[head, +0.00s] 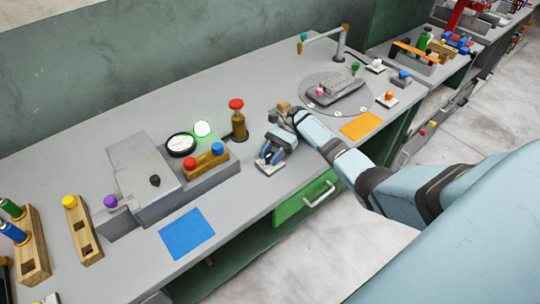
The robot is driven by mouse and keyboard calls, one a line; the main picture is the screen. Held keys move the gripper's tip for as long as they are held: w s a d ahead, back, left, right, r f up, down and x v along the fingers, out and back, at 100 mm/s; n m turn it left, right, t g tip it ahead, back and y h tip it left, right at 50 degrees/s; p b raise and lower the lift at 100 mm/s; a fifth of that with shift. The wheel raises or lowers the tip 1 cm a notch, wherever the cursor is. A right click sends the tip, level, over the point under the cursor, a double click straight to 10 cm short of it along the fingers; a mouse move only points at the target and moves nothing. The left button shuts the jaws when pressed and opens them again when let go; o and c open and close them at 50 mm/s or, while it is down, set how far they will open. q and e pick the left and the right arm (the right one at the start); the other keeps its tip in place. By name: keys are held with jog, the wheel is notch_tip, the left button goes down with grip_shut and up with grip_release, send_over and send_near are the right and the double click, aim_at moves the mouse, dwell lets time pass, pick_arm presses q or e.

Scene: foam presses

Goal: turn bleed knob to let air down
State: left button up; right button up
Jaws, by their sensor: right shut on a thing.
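My right gripper (270,158) points down over the bench, just right of a grey press unit (155,165). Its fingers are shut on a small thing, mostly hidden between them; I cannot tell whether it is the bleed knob. A small pale plate shows at the fingertips. On and beside the press unit are a black knob (155,181), a purple knob (110,201), a round gauge (181,144) and a lit green lamp (202,129). The gauge needle is too small to read. My left gripper is out of view.
A brass post with a red top (237,110) stands close behind my right gripper. A wooden block (206,161) with red and blue knobs is on the unit. A blue mat (187,233) and an orange mat (361,125) lie flat. Wooden racks stand at left.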

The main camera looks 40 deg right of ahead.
jog(key=shift+s+f, duration=0.1)
jog(key=shift+f, duration=0.05)
jog(key=o, duration=0.9)
jog(key=b+v, duration=0.2)
jog(key=v, duration=1)
jog(key=shift+v, duration=0.95)
